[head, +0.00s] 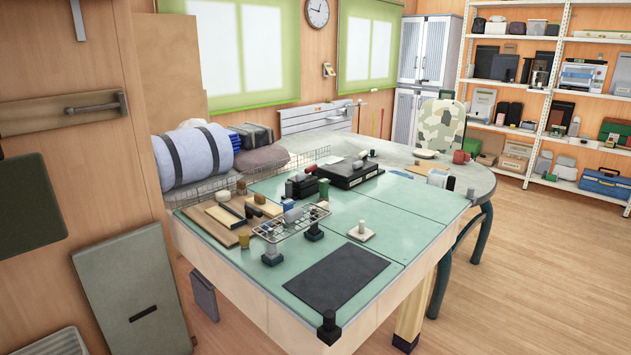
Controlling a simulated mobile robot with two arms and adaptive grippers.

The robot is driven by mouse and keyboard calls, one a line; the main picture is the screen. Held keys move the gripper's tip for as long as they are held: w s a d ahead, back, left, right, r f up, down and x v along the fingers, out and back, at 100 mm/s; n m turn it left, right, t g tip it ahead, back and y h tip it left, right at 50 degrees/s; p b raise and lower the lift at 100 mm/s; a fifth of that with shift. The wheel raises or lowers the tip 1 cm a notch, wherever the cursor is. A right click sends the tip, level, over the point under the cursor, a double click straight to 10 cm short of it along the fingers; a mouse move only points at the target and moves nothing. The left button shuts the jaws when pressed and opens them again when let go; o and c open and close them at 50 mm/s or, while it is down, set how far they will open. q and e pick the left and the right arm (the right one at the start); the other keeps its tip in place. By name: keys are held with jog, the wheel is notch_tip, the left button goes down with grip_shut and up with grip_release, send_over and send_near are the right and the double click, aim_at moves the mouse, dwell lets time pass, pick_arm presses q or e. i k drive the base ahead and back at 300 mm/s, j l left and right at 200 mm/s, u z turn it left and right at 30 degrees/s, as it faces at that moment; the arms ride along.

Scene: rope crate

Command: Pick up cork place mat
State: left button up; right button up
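I cannot make out the cork place mat for certain. A flat tan-brown board (212,228) lies at the left side of the green-topped table (392,228), partly covered by small dark and wooden items. A dark grey rectangular mat (337,276) lies flat and bare near the table's front corner; its colour does not look like cork. Neither of my grippers is in view.
A wire rack (291,222) and a small white stand (361,232) are behind the dark mat. A black box (348,173) sits farther back. A round grey table (470,178) adjoins. Stocked shelves (545,95) line the right wall. Wooden floor (540,270) at right is clear.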

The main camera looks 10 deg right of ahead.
aim_at(423, 168)
jog(key=i+l, duration=0.3)
jog(key=l, duration=0.2)
jog(key=i+l, duration=0.25)
jog(key=l, duration=0.25)
jog(key=i+l+z, duration=0.1)
jog(key=i+l, duration=0.2)
jog(key=l, duration=0.2)
jog(key=i+l, duration=0.3)
jog(key=l, duration=0.15)
jog(key=i+l, duration=0.3)
jog(key=l, duration=0.2)
jog(key=i+l, duration=0.25)
jog(key=l, duration=0.2)
jog(key=i+l+z, duration=0.1)
jog(key=i+l, duration=0.6)
jog(key=l, duration=0.15)
